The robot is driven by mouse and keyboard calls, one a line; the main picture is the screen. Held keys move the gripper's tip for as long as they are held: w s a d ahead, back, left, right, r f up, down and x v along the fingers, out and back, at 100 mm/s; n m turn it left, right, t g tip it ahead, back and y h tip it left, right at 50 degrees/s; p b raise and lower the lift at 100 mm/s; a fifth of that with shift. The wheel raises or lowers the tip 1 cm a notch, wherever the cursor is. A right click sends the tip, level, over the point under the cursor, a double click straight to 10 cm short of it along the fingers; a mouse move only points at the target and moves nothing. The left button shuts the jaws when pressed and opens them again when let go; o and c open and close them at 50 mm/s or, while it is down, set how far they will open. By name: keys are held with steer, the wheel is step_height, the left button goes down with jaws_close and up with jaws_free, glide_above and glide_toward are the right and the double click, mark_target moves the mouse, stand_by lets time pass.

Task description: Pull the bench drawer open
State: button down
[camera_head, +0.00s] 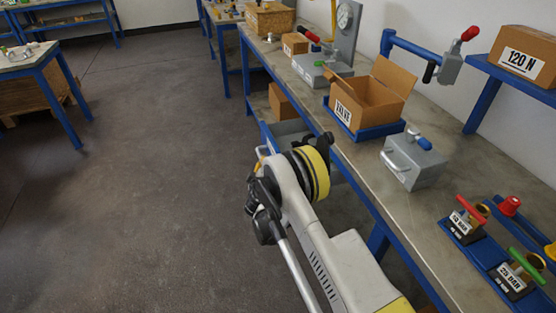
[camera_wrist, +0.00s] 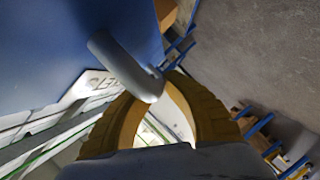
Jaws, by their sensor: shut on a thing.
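The bench drawer (camera_head: 288,128) shows as a grey tray under the bench's front edge in the head view, standing out from the bench, partly hidden by my arm. In the wrist view its blue front (camera_wrist: 50,45) fills the upper left. A grey bar handle (camera_wrist: 122,64) stands off that front. My gripper (camera_wrist: 155,105) has yellow fingers around the handle's near end and is shut on it. In the head view the fingers and handle are mostly hidden behind my arm.
The bench top (camera_head: 335,155) carries an open cardboard box (camera_head: 365,100), a grey case with a handle (camera_head: 413,162), and red and green valves at the right. The dark floor (camera_head: 150,150) left of the bench is clear. Another blue-legged table (camera_head: 45,60) stands at the far left.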

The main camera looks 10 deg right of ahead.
steer(key=shift+s+a, duration=0.25)
steer(key=shift+a, duration=1.05)
steer(key=shift+s+a, duration=0.25)
steer(key=shift+a, duration=1)
steer(key=c, duration=1.4)
jaws_free()
steer(key=shift+f, duration=0.1)
steer(key=v, duration=0.7)
steer(key=shift+s, duration=0.15)
